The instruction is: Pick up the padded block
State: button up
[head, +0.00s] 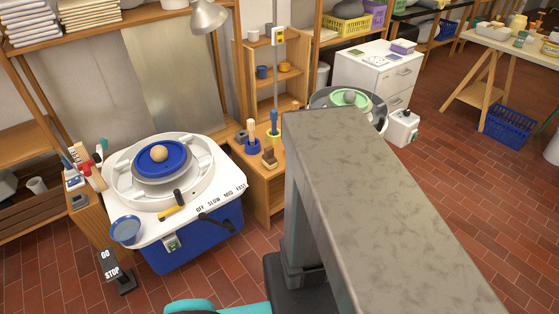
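A small brown block (269,158) with a darker lower part sits on the low wooden cabinet top (263,178), right of the potter's wheel. It looks most like the padded block, but it is too small to be certain. It stands near the front edge, just in front of a blue holder (252,147) with a tool upright in it. A small grey block (241,137) stands behind it to the left. My gripper is not in view, so its state is hidden.
The white wheel table (217,191) holds a blue disc with a ball of clay (159,153), a yellow-handled tool (172,205) and a blue bowl (125,230). A GO/STOP pedal (113,271) stands on the floor. A large grey shape close to the camera hides the centre right.

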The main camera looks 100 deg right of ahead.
aim_at(268, 160)
jog(key=u, duration=0.5)
jog(key=k, duration=0.15)
jog(key=z, duration=2.65)
jog(key=k, duration=0.6)
jog(key=u, duration=0.1)
jog(key=i, duration=0.6)
